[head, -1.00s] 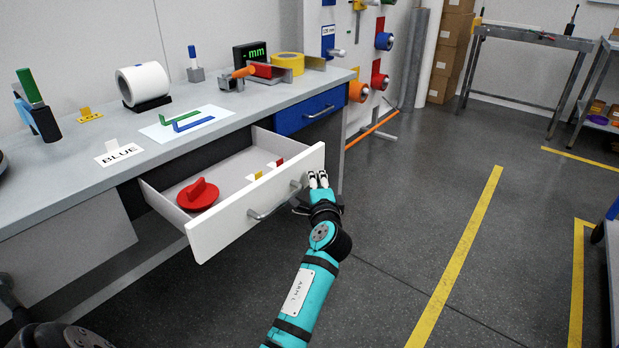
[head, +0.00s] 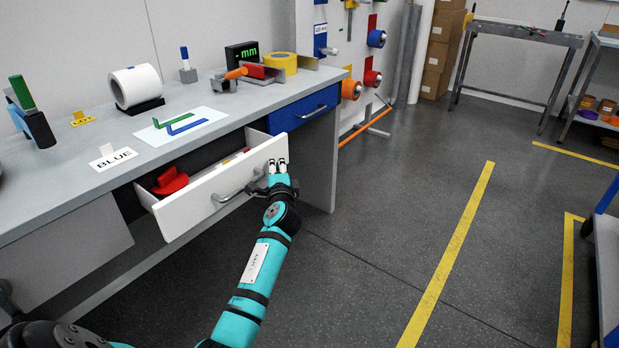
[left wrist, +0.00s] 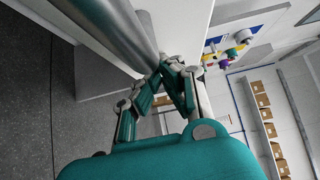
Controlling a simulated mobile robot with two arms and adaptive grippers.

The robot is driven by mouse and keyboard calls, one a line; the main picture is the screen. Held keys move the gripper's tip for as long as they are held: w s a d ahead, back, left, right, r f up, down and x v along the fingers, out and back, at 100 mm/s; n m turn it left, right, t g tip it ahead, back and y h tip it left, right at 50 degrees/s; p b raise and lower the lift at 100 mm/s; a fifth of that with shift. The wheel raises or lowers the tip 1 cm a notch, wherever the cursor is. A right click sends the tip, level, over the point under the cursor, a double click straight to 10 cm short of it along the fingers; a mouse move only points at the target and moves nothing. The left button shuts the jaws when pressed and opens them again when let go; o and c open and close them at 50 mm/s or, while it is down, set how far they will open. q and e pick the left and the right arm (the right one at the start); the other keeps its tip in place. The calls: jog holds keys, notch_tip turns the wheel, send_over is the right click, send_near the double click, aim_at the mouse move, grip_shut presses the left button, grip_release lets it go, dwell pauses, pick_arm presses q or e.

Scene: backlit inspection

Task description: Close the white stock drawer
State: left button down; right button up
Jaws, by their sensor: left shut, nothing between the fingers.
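The white stock drawer (head: 185,217) is partly open under the grey workbench (head: 75,182). A red knobbed object (head: 170,181) and small tabs lie inside it. My left gripper (head: 278,163) is shut and empty, with its fingertips at the right end of the drawer front, beside the grey bar handle (head: 238,190). In the left wrist view, the shut fingers (left wrist: 170,68) are close to the white drawer front, and the grey handle (left wrist: 135,28) looms large. Whether the fingertips press on the front is hard to tell. My right gripper is not seen.
A blue drawer (head: 305,107) sits shut to the right of the white one. The floor to the right, with a yellow line (head: 455,240), is clear.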

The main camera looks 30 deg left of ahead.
pick_arm(q)
send_near(242, 151)
jog(key=w+d+r, duration=0.1)
jog(key=w, duration=0.1)
jog(key=w+d+r, duration=0.1)
jog(key=d, duration=0.1)
jog(key=shift+w+d+r, duration=0.3)
jog(key=shift+w, duration=0.1)
jog(key=a+b, duration=0.1)
jog(key=a, duration=0.4)
jog(key=shift+w+a, duration=0.3)
jog(key=shift+a, duration=0.55)
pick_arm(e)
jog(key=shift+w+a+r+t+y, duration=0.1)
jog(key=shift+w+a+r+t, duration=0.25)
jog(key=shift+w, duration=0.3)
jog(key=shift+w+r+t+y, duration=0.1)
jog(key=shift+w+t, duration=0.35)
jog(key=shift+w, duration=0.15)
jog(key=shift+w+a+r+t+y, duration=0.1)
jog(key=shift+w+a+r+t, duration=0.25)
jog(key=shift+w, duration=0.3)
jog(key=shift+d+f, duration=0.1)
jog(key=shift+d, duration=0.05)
